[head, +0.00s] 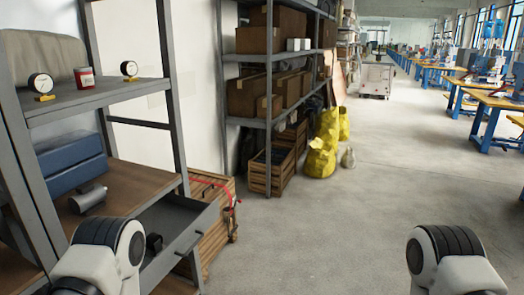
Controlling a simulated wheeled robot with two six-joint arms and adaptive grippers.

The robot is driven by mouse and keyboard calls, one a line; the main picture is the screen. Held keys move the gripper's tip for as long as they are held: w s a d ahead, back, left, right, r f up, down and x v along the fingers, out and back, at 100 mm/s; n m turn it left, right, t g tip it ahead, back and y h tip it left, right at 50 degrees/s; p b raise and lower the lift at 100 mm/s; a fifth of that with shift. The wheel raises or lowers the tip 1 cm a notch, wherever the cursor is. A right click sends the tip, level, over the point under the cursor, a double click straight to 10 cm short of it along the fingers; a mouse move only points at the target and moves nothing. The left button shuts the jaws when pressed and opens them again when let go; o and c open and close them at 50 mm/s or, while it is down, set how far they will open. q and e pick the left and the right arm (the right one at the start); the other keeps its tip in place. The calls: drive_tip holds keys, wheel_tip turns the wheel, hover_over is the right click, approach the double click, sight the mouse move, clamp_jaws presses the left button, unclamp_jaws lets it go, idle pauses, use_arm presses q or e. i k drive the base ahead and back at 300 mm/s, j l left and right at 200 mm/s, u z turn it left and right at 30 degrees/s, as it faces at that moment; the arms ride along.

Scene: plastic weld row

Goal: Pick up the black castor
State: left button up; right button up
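A small black object (154,243), perhaps the black castor, sits in the open grey drawer (172,233) of the shelf unit at the left. It is too small to tell its exact form. Two round pieces with black rims, pale faces and yellow bases stand on the upper shelf, one at the left (41,84) and one at the right (129,69). I cannot tell whether either is a castor. Only links of my two arms show at the bottom edge. Both grippers are out of view, so their relation to these objects is hidden.
A red can (85,78) stands between the two round pieces. A blue box (72,164) and a grey cylinder (88,199) are on the brown shelf below. A wooden crate (213,238) stands beside the drawer. The floor (330,235) to the right is clear.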

sight(154, 241)
drive_tip(key=k+u, duration=0.1)
drive_tip(key=u, duration=0.3)
drive_tip(key=k+u, duration=0.1)
drive_tip(key=u, duration=0.35)
